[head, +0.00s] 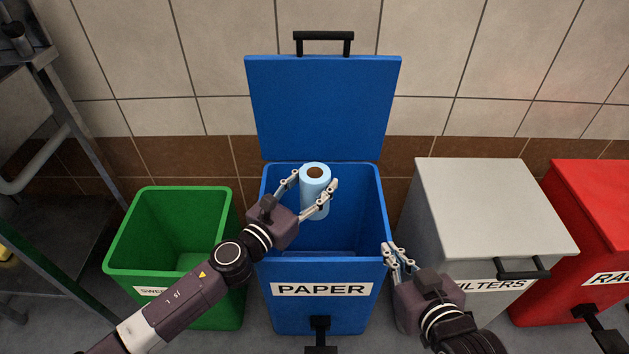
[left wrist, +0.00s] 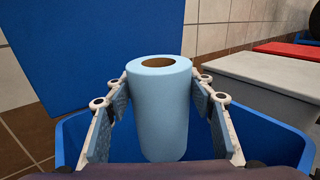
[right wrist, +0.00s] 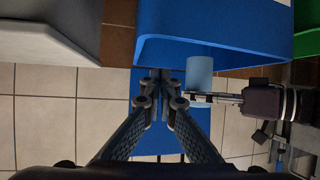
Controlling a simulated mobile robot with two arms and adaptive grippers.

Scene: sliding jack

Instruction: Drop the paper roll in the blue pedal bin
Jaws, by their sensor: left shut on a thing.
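The light-blue paper roll (head: 315,182) is upright between the fingers of my left gripper (head: 311,196), over the opening of the blue pedal bin (head: 321,320) labelled PAPER. The left wrist view shows the roll (left wrist: 160,110) between both finger pads, with the bin's rim around it. The bin's blue lid (head: 323,105) stands open at the back. My right gripper (head: 399,258) is at the bin's right front edge, with its fingertips together and nothing between them; it also shows in the right wrist view (right wrist: 161,88).
An open green bin (head: 128,240) stands to the left. A grey bin with a closed lid (head: 490,205) and a red bin (head: 600,220) stand to the right. A metal rack (head: 60,125) is at the far left, and a tiled wall (head: 440,60) is behind.

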